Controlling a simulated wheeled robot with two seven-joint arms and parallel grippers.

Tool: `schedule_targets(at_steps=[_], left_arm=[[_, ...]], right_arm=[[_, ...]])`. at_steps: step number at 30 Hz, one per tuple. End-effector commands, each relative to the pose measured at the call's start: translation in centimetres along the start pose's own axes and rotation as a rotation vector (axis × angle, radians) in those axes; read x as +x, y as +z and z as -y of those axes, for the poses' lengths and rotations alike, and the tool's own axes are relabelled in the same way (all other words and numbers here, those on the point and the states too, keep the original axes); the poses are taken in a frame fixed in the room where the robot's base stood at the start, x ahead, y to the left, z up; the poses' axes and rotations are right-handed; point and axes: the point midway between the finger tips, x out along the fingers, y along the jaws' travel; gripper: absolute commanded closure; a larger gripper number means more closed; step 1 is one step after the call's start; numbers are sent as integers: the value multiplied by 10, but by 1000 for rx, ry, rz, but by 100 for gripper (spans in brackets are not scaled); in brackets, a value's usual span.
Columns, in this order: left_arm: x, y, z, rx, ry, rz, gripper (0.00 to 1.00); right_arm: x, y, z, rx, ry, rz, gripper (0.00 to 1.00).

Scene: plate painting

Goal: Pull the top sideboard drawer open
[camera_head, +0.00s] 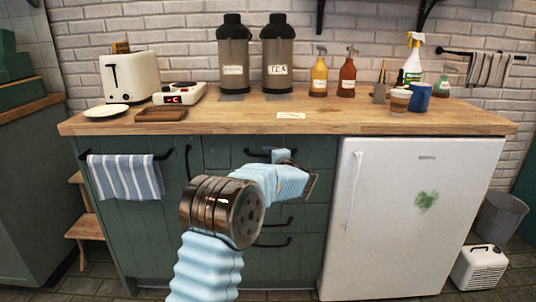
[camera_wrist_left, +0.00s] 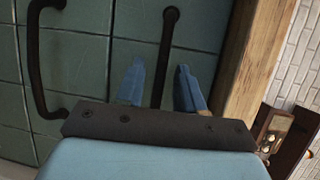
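The green sideboard (camera_head: 224,157) has a top drawer with a dark bar handle (camera_head: 254,153) just under the wooden worktop; the drawer front looks flush. My left gripper (camera_head: 281,155) is in front of this handle and hides part of it. In the left wrist view the two blue fingers of the left gripper (camera_wrist_left: 161,86) are apart, one on each side of the top handle (camera_wrist_left: 164,52), with gaps to it. Whether the handle lies at fingertip depth is hard to tell. My right gripper is not in view.
Lower drawer handles (camera_head: 273,241) sit below, partly behind my arm. A white fridge (camera_head: 390,225) stands to the right, and a striped towel (camera_head: 124,177) hangs at the left. The worktop (camera_head: 225,122) overhangs above, carrying a toaster (camera_head: 130,77), flasks and bottles.

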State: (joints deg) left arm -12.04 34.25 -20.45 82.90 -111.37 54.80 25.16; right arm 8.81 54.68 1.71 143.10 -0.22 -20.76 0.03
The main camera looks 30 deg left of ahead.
Motion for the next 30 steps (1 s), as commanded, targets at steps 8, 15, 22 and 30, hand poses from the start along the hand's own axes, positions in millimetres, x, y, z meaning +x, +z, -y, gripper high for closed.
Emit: schedule_targets(at_steps=[8,15,22,30], left_arm=[[5,0,-1,0,1,-2,63],[5,0,-1,0,1,-1,87],[5,0,-1,0,2,-1,100],[3,0,-3,0,2,-1,100]], right_arm=[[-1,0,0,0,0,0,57],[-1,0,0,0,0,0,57],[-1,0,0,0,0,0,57],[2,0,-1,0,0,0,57]])
